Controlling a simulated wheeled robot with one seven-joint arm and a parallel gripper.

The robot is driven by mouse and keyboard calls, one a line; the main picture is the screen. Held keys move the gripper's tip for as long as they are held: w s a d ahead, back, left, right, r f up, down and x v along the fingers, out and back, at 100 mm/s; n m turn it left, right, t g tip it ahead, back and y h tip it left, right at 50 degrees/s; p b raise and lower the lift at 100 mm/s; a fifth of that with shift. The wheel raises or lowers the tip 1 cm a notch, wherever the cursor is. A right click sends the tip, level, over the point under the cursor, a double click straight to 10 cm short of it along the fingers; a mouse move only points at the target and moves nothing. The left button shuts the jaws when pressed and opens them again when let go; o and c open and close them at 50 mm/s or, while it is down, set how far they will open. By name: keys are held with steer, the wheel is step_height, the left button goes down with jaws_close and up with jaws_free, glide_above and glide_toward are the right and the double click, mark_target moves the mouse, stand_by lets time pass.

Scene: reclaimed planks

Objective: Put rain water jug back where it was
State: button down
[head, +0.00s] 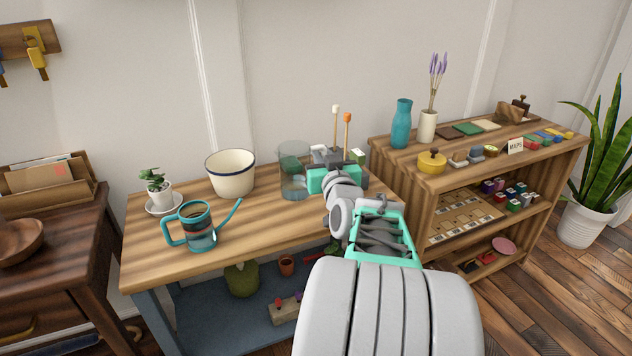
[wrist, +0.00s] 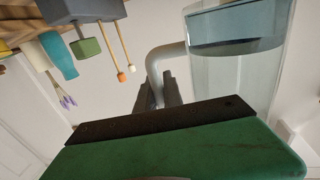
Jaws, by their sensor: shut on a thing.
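The rain water jug (head: 293,172) is a clear cylinder with bluish water in it, at the back of the plank table (head: 265,228), right of the cream pot. I cannot tell whether its base touches the table. In the wrist view the jug (wrist: 235,60) fills the upper right, with its pale grey handle (wrist: 154,68) curving toward my fingers. My gripper (wrist: 170,90) is shut on that handle. In the head view my gripper (head: 322,180) is just right of the jug, and my arm hides part of the table there.
A cream pot (head: 231,175), a teal watering can (head: 199,228) and a small succulent (head: 158,190) stand left on the table. A grey holder with two sticks (head: 335,155) and a green block (head: 357,156) are close behind my gripper. A shelf (head: 400,180) stands right. The table's front middle is clear.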

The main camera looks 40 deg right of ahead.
steer(key=shift+w+d+f+b, duration=0.4)
steer(key=shift+w+f, duration=0.3)
steer(key=shift+f, duration=0.75)
steer(key=shift+w+d+f+b, duration=0.4)
steer(key=shift+w+f, duration=0.3)
steer(key=shift+f, duration=0.7)
steer(key=shift+w+d+f+b, duration=0.4)
steer(key=shift+w+f, duration=0.3)
steer(key=shift+f, duration=0.75)
steer(key=shift+f, duration=0.1)
steer(key=shift+f, duration=0.1)
steer(key=c, duration=1.5)
jaws_free()
